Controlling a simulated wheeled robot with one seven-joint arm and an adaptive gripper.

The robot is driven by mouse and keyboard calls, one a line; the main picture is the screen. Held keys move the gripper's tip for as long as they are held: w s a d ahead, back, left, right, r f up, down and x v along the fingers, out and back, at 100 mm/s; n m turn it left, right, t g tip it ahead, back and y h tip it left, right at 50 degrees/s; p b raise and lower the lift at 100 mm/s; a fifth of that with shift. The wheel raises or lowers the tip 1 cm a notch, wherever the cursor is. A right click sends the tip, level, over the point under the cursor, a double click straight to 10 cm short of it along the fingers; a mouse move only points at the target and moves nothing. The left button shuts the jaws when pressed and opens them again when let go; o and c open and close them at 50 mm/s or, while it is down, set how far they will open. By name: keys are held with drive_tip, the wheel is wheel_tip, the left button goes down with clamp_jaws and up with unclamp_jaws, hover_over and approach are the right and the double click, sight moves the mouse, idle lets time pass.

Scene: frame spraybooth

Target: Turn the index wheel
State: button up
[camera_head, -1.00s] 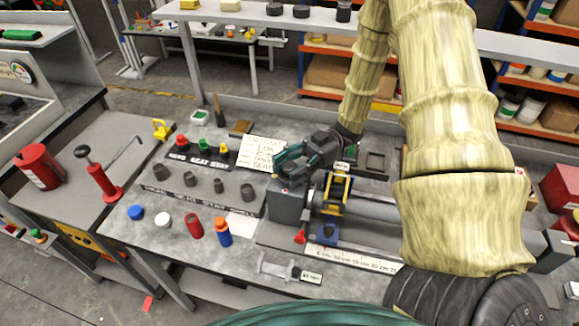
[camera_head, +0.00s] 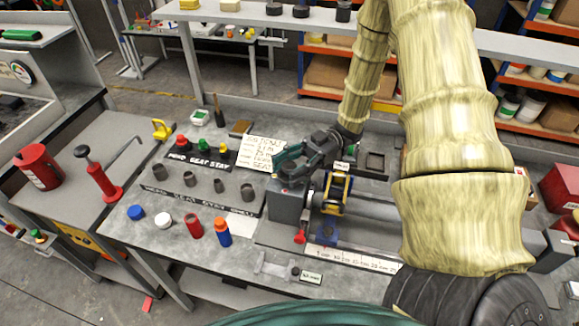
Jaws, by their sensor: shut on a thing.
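My gripper (camera_head: 282,167), with dark green fingers, reaches down from the back to the top of a grey headstock (camera_head: 289,200) near the middle of the bench. Its jaws are closed on a small part there, which I take to be the index wheel; the fingers hide nearly all of it. Right of the headstock, a yellow and dark frame (camera_head: 335,194) stands around a grey horizontal tube (camera_head: 372,207). A red lever knob (camera_head: 300,236) and a blue block (camera_head: 327,233) sit in front of the headstock.
A white written card (camera_head: 262,152) lies left of my gripper. Several grey sockets stand in a labelled rack (camera_head: 205,201) to the left. Blue, white, red and orange-topped pieces stand in front, including a blue bottle (camera_head: 223,232). A scale strip (camera_head: 352,260) runs along the bench front.

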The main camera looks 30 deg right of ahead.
drive_tip(key=o, duration=0.7)
drive_tip(key=shift+a, duration=0.1)
drive_tip(key=shift+c, duration=0.2)
drive_tip(key=w+d, duration=0.1)
drive_tip(key=d, duration=1.1)
drive_tip(key=shift+w, duration=0.2)
drive_tip(key=shift+c, duration=0.4)
